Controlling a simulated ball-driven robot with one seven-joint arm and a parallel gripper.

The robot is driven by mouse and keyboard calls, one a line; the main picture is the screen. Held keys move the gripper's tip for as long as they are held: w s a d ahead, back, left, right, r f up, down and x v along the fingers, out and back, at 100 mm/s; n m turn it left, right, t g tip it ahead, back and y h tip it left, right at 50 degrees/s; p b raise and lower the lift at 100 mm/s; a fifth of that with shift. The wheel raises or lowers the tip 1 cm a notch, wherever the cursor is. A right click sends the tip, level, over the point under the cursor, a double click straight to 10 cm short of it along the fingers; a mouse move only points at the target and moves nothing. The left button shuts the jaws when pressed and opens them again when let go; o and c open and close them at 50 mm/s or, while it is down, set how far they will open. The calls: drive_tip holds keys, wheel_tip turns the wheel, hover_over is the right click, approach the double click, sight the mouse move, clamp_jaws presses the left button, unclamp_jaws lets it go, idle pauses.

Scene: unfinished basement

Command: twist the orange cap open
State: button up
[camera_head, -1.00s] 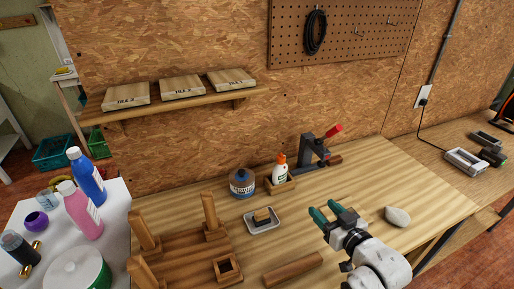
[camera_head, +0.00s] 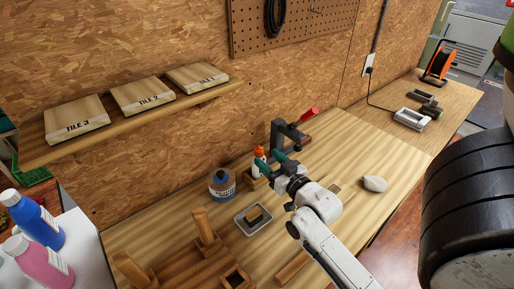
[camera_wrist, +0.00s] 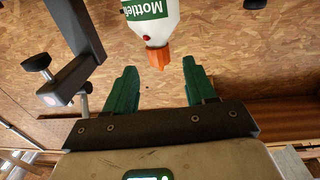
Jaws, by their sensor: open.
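The orange cap (camera_head: 259,151) tops a white bottle with a green label, standing in a small wooden holder (camera_head: 252,183) at the back of the workbench. In the wrist view the white bottle (camera_wrist: 152,20) appears upside down, and its tapered orange cap (camera_wrist: 158,57) shows between the two green fingertips with a gap on each side. My gripper (camera_head: 271,163) is open and empty, right beside the bottle in the head view. It covers part of the bottle there. The wrist view also shows my gripper (camera_wrist: 159,72) spread around the cap without visible contact.
A clamp with a red handle (camera_head: 291,132) stands close behind and right of the bottle.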

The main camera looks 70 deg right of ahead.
sight(262, 153)
drive_tip(key=shift+p+x, duration=0.45)
drive_tip(key=shift+x, duration=2.4)
drive_tip(key=shift+c, duration=0.3)
drive_tip(key=c, duration=0.9)
